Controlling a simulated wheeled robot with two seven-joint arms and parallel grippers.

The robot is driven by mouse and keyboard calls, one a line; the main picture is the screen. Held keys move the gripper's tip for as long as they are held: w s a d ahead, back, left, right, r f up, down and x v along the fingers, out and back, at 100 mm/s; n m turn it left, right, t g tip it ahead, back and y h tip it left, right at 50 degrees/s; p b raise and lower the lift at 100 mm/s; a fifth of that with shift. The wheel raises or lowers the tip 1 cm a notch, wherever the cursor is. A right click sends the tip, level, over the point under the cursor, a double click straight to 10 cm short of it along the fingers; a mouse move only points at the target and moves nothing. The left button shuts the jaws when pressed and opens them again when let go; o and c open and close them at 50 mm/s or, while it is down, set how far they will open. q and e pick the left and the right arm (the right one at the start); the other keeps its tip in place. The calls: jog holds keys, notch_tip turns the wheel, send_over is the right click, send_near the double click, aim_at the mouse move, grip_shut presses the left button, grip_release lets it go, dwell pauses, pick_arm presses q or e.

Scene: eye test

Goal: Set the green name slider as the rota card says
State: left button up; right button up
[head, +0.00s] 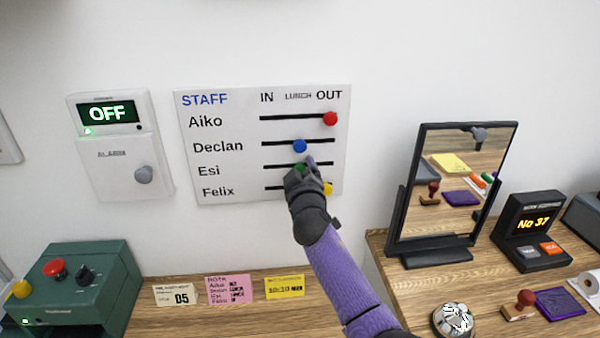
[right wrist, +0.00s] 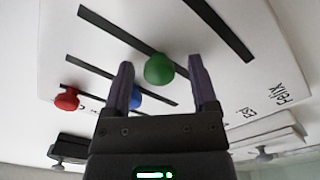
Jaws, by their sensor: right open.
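The white staff board (head: 222,126) hangs on the wall with rows Aiko, Declan, Esi and Felix under IN, LUNCH and OUT. The green knob (right wrist: 158,69) sits on Esi's slot; in the head view it is mostly hidden by my right gripper (head: 305,166), around the LUNCH column. In the right wrist view my right gripper (right wrist: 161,64) is open, a finger on each side of the green knob with gaps showing. The pink rota card (head: 228,289) lies below; its small entries are hard to read. My left gripper is out of view.
The red knob (head: 330,118) is at OUT, the blue knob (head: 299,146) near LUNCH, and the yellow knob (head: 327,188) near OUT, partly hidden. An alarm box (head: 120,170) reading OFF is left of the board. A mirror (head: 410,190) stands right.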

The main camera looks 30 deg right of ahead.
jog(key=p+v, duration=0.1)
jog(key=v, duration=0.9)
jog(key=shift+p, duration=0.4)
